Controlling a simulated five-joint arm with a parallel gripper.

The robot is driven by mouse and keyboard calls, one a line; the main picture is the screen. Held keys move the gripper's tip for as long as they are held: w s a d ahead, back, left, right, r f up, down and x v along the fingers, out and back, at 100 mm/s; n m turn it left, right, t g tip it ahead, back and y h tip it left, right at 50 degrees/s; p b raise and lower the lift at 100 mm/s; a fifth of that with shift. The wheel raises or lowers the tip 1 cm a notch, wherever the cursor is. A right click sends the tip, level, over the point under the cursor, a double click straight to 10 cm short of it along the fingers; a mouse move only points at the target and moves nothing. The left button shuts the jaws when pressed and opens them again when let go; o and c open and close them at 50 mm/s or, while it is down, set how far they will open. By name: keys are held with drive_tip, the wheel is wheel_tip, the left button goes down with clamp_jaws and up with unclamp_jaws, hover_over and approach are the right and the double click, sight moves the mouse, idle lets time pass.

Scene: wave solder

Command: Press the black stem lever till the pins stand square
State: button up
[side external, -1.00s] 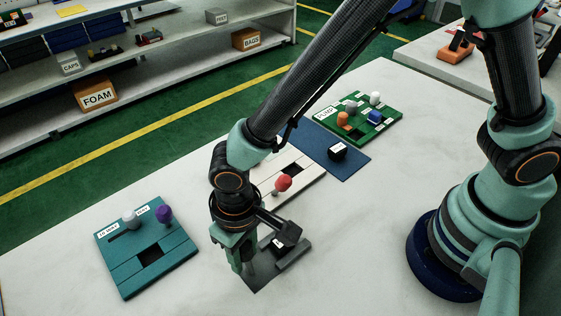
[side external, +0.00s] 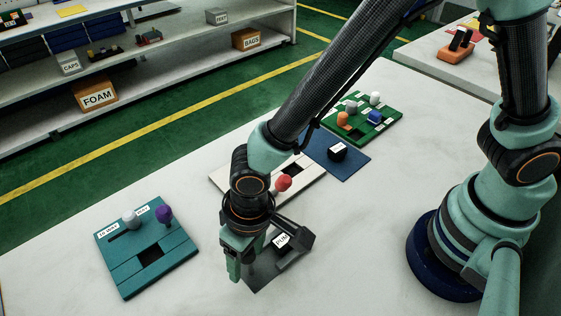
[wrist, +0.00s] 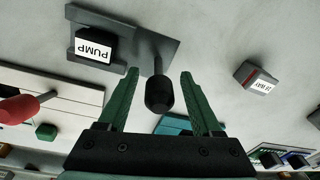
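A dark grey plate (wrist: 120,36) carries a black block with a white PUMP label (wrist: 95,47) and a black-knobbed stem lever (wrist: 158,93). My gripper (wrist: 160,72) is open, with one finger on each side of the black knob in the wrist view. I see a gap between the knob and both fingers; I cannot tell its depth between them. In the side view my gripper (side external: 233,264) hangs over the left edge of the grey plate (side external: 272,272) and the lever is hidden. Pins cannot be made out.
A teal board (side external: 127,275) with grey and purple knobs lies to the left. A white board (side external: 228,180) with a red knob (side external: 283,183) lies behind my gripper. A blue mat (side external: 350,169) and a green board (side external: 385,136) lie farther back.

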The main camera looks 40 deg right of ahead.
drive_tip(key=shift+r, duration=0.1)
drive_tip(key=r, duration=0.8)
drive_tip(key=d+r, duration=0.1)
drive_tip(key=r, duration=0.3)
drive_tip(key=shift+s, duration=0.4)
drive_tip(key=shift+w+a, duration=0.15)
drive_tip(key=c, duration=0.9)
drive_tip(key=w+a+n+h, duration=0.1)
drive_tip(key=w+a, duration=0.1)
drive_tip(key=w+a+n+g+h, duration=0.1)
drive_tip(key=w+a+n, duration=0.1)
drive_tip(key=w, duration=0.1)
drive_tip(key=w+a+r+n+g, duration=0.1)
drive_tip(key=w+a+n, duration=0.1)
drive_tip(key=a, duration=0.1)
drive_tip(key=shift+w+h, duration=0.3)
drive_tip(key=shift+h, duration=0.1)
clamp_jaws()
drive_tip(key=shift+w+a+n+g+h, duration=0.3)
drive_tip(key=shift+w+n+g+h, duration=0.1)
drive_tip(key=shift+w+n+g, duration=0.15)
